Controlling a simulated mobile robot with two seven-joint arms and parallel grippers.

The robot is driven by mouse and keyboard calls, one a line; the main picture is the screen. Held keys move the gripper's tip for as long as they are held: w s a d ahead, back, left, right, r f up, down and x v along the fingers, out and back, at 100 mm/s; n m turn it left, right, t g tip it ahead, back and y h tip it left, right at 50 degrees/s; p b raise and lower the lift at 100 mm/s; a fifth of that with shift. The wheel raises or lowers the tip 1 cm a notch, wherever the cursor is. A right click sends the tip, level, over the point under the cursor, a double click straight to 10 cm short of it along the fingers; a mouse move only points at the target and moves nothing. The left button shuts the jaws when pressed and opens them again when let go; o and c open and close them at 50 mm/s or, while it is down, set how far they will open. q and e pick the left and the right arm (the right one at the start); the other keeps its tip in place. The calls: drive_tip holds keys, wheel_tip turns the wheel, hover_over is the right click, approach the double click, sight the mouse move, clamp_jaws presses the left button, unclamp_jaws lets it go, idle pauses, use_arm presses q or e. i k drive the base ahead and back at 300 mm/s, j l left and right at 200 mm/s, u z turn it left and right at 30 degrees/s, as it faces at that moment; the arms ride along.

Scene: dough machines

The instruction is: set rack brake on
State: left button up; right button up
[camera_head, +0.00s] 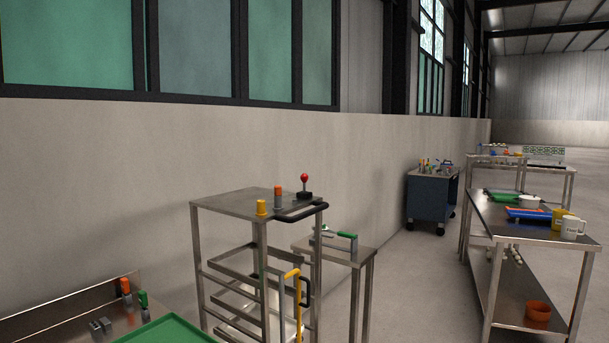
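The steel rack (198,255) stands at centre left near the wall, with open sides and several shelf rails. On its top are a short yellow knob (262,208), an orange-capped grey post (278,197) and a red ball lever (304,185) on a black base. The red ball lever stands upright. A black bar handle (308,212) runs along the top right edge. A yellow-topped handle (292,274) and a black handle (306,290) show on the front right side. I cannot tell which part is the brake. Neither of my grippers is in view.
A small steel table (362,256) with a green-handled tool stands just right of the rack. A bench with a green tray (170,331) is at lower left. A long steel table (482,226) stands at right; a blue cart (425,200) is farther back. Floor between is clear.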

sight(303, 177)
drive_tip(key=l+u, duration=0.35)
drive_tip(key=l, duration=0.75)
drive_tip(key=i+l+z, duration=0.1)
drive_tip(key=i, duration=0.3)
drive_tip(key=l, duration=0.1)
